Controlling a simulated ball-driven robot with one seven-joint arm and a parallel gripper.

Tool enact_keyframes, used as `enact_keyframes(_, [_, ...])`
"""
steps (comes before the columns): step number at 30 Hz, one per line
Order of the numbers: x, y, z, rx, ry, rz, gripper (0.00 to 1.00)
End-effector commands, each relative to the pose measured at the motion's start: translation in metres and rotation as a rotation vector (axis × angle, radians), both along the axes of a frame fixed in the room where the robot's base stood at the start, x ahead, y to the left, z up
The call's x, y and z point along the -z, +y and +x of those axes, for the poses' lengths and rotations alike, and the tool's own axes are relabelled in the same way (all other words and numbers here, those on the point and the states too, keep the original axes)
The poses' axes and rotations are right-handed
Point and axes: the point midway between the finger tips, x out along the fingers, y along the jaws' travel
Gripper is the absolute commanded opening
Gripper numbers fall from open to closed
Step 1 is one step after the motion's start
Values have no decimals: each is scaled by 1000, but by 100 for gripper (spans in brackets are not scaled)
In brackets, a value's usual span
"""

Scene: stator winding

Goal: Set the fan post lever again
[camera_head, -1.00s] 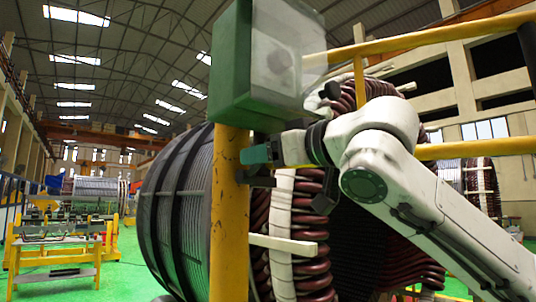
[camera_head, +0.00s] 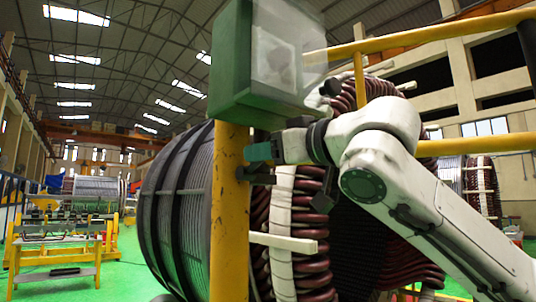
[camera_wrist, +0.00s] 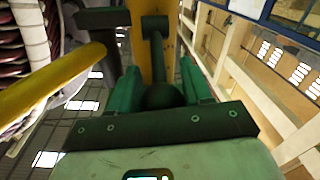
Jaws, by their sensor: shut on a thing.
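The fan post is a yellow post (camera_head: 230,215) with a green box (camera_head: 240,75) on top, which has a pale translucent front. My gripper (camera_head: 260,152) is at the post, just below the box. In the wrist view my gripper (camera_wrist: 160,72) has its two green fingers on either side of a dark lever (camera_wrist: 155,40). The lever's rounded knob (camera_wrist: 163,96) sits between the fingers, and my gripper is shut on it. The lever's stem runs towards the yellow post behind. In the head view the lever is mostly hidden by my gripper.
A large wound stator (camera_head: 180,205) with dark red coils stands close behind the post. Yellow rails (camera_head: 470,145) run to the right, near my arm. A work table (camera_head: 58,255) stands at the left on open green floor.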

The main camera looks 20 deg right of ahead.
Motion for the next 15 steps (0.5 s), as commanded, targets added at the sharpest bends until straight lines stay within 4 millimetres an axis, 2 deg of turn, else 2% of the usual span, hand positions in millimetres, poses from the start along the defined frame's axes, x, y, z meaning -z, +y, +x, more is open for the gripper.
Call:
enact_keyframes(8, [21,0,-3,-4,-132,49,0])
enact_keyframes(15, [39,-1,-5,-3,-322,114,0])
